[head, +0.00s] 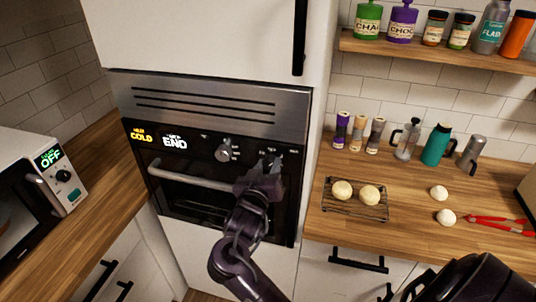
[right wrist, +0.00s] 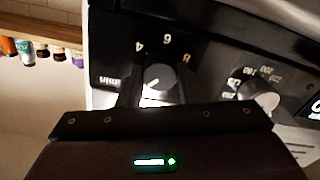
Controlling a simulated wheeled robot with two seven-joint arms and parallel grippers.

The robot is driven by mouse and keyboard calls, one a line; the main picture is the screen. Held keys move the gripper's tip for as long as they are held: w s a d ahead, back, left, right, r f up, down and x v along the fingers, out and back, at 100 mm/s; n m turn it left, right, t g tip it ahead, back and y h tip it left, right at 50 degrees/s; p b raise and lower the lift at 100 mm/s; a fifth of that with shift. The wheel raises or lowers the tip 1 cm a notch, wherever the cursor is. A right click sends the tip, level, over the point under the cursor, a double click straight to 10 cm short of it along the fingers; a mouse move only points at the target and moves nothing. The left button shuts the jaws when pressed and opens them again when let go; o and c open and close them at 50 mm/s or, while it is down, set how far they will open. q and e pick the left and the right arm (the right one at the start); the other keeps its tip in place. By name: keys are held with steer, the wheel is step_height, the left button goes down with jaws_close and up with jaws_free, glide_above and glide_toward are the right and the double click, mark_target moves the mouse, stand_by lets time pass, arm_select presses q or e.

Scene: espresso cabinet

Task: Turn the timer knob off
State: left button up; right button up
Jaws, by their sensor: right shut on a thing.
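The built-in oven's black control panel (head: 195,143) is in the middle of the head view. Its displays read "COLD" in yellow and "END" in white. My right gripper (head: 270,163) is at the panel's right-hand knob and covers most of it. In the right wrist view, the round grey timer knob (right wrist: 158,78) sits between the two dark fingers, which are shut on it. Numbers 4, 6, 8 and "min" are printed around it. A second knob (head: 224,152) with temperature numbers is beside it and also shows in the right wrist view (right wrist: 262,95). My left gripper is not in view.
The oven's bar handle (head: 190,177) runs just below the panel. A microwave (head: 55,170) reading "OFF" stands on the left counter. The right counter (head: 410,215) holds a wire rack with two buns, bottles and red tongs. A shelf (head: 440,53) with jars hangs above it.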

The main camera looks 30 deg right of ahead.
steer(key=n+p, duration=0.2)
steer(key=n, duration=0.1)
steer(key=shift+r, duration=0.2)
steer(key=shift+f+n+p, duration=0.1)
steer(key=shift+n+p, duration=0.3)
steer(key=shift+n, duration=0.3)
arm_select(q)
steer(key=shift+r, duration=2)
arm_select(e)
steer(key=shift+w+n, duration=0.1)
steer(key=shift+n, duration=1.3)
steer(key=o, duration=1)
steer(key=shift+f, duration=0.15)
